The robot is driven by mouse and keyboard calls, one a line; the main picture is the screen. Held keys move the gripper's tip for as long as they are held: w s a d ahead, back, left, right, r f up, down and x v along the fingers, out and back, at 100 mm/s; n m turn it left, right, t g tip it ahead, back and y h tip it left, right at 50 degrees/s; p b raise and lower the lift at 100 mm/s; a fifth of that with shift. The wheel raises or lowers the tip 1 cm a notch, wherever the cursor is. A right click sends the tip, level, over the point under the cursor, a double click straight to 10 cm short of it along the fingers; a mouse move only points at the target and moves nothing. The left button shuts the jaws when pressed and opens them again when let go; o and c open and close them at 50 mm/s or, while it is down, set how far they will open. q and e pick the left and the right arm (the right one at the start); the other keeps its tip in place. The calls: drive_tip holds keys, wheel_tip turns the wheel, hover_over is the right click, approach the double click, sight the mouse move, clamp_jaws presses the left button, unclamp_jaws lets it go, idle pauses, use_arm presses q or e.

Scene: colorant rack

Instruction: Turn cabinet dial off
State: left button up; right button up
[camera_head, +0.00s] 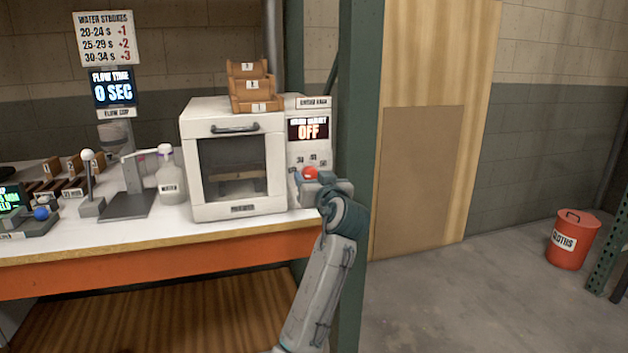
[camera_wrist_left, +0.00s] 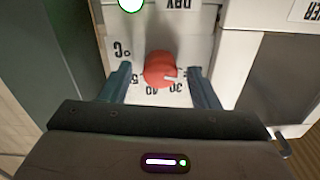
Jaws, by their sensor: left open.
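The warming cabinet (camera_head: 240,160) is a white box with a glass door on the bench. The dark display (camera_head: 308,130) on its right-hand panel reads OFF. The red dial (camera_head: 309,173) sits low on that panel; it also shows in the left wrist view (camera_wrist_left: 160,70), with a pale mark on its right side. Printed numbers surround it. My left gripper (camera_head: 312,180) is at the panel. In the left wrist view its open fingers (camera_wrist_left: 158,82) stand on either side of the dial, with gaps visible. Whether they reach past its face is unclear. My right gripper is out of view.
Wooden bins (camera_head: 254,88) are stacked on the cabinet. A white bottle (camera_head: 170,175) and a grey stand (camera_head: 126,203) are to its left. A green post (camera_head: 357,150) rises close to the right of my arm. A red bin (camera_head: 573,240) stands on the open floor at far right.

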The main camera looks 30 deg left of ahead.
use_arm(q)
drive_tip(key=v, duration=1)
drive_tip(key=shift+s+d, duration=0.25)
drive_tip(key=shift+d, duration=0.05)
drive_tip(key=shift+f, duration=0.1)
